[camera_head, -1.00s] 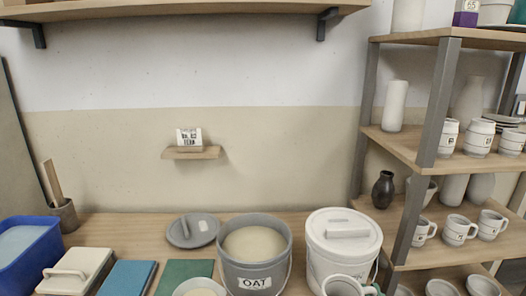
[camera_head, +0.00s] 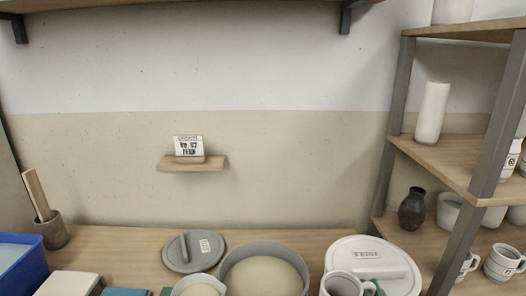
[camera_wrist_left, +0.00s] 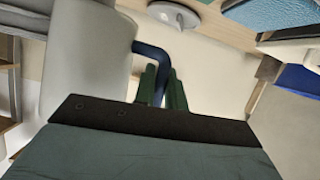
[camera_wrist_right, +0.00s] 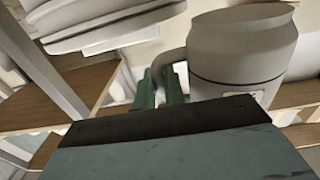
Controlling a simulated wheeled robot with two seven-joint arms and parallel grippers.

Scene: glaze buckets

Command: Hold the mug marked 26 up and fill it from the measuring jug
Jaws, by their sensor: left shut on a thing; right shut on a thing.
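The measuring jug (camera_head: 198,288), pale with cream glaze in it, shows at the bottom edge of the head view, before the oat bucket (camera_head: 264,275). In the left wrist view my left gripper (camera_wrist_left: 161,88) is shut on the dark blue handle of the jug (camera_wrist_left: 88,62). My right gripper (camera_head: 374,287) is shut on the handle of a white mug (camera_head: 342,286), held in front of the white lidded bucket. The mug (camera_wrist_right: 240,48) also shows in the right wrist view with a dark band; its label is cut off, so I cannot read its number.
A grey lid (camera_head: 193,252) lies on the table left of the oat bucket. The white lidded bucket (camera_head: 395,262) stands right of it. A shelf rack (camera_head: 440,160) with mugs and vases is at the right. A blue tub (camera_head: 18,262) is at the left.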

